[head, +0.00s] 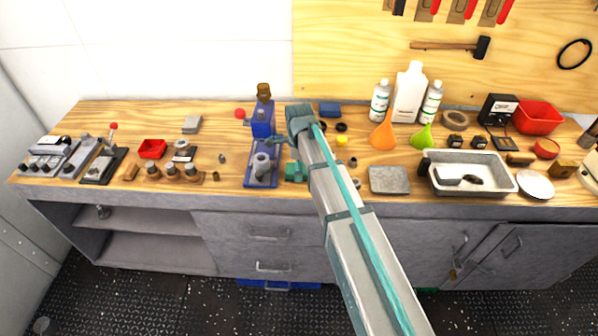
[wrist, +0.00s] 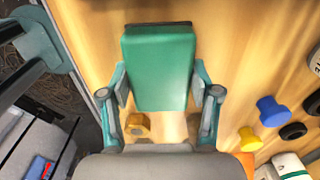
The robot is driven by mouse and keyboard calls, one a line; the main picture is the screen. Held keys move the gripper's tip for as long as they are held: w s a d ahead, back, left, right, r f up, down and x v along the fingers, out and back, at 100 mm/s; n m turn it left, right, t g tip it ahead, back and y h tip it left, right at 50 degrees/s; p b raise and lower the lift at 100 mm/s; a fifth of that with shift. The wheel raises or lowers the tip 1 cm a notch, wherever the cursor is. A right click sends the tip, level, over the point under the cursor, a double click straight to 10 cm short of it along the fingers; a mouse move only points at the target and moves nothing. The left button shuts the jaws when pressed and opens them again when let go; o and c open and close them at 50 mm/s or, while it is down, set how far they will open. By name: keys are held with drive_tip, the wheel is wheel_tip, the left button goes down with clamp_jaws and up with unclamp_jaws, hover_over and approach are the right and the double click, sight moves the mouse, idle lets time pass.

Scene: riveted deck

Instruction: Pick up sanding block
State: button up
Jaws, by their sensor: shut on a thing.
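The sanding block is a green block with a dark edge (wrist: 160,70), between the two fingers of my gripper (wrist: 162,92) in the wrist view. The fingers press on its two sides, and its far end sticks out beyond them. In the head view a green part of the block (head: 294,172) shows just left of my arm, right of the blue vise. My gripper (head: 288,150) is mostly hidden there behind my arm. I cannot tell whether the block touches the wooden bench top.
The blue vise-like tool (head: 262,168) stands close on the left. A grey flat plate (head: 389,180) and a metal tray (head: 511,180) lie to the right. Orange (head: 382,135) and green (head: 423,137) funnels and white bottles stand behind.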

drive_tip(key=shift+c, duration=1.3)
drive_tip(key=shift+r, duration=0.1)
drive_tip(key=shift+r, duration=0.8)
drive_tip(key=s+d+r+b, duration=0.2)
drive_tip(key=s+r, duration=0.3)
drive_tip(key=s, duration=0.1)
drive_tip(key=s+d+r+b, duration=0.2)
drive_tip(key=s+r, duration=0.4)
drive_tip(key=s, duration=0.1)
drive_tip(key=shift+d+b, duration=0.35)
drive_tip(key=shift+s+r, duration=0.1)
